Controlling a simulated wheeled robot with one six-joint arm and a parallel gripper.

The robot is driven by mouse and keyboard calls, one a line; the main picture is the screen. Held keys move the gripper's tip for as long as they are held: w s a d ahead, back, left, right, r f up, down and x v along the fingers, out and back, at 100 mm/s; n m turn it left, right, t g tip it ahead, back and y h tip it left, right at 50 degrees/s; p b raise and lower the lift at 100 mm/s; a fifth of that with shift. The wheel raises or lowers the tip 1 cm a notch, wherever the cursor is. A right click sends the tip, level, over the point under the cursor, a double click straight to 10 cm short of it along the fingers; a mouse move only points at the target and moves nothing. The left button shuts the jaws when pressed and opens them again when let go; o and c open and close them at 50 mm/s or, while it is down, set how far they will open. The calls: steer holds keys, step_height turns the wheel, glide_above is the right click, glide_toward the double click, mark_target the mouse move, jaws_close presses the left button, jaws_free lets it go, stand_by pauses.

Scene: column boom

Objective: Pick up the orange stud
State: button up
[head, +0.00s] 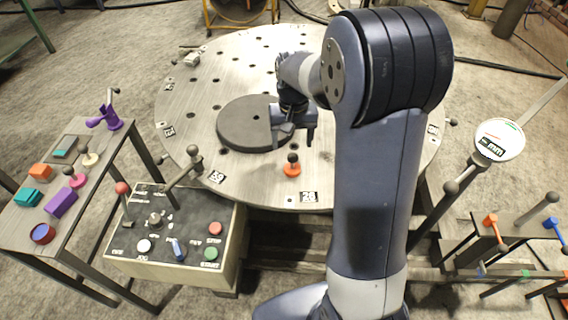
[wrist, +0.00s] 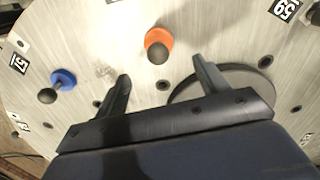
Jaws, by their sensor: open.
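The orange stud (head: 292,169) has a flat orange disc base and a dark ball knob on top. It stands on the round metal table near its front edge, and shows in the wrist view (wrist: 158,39) above and just beyond the fingertips. My gripper (head: 298,136) is open and empty over the table, behind the stud in the head view. In the wrist view its two fingers (wrist: 160,76) are spread apart, with bare table between them. The gripper is not touching the stud.
A dark round disc (head: 240,122) lies on the table, partly behind my gripper. A blue stud (wrist: 63,79) stands left in the wrist view. A control box (head: 180,245) with levers, a side table (head: 98,185) of coloured parts and a dial post (head: 498,140) surround the table.

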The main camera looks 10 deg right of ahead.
mark_target(293, 167)
steer(key=f, duration=0.9)
steer(key=shift+s+b, duration=0.3)
steer(key=shift+s, duration=0.05)
steer(key=c, duration=1.1)
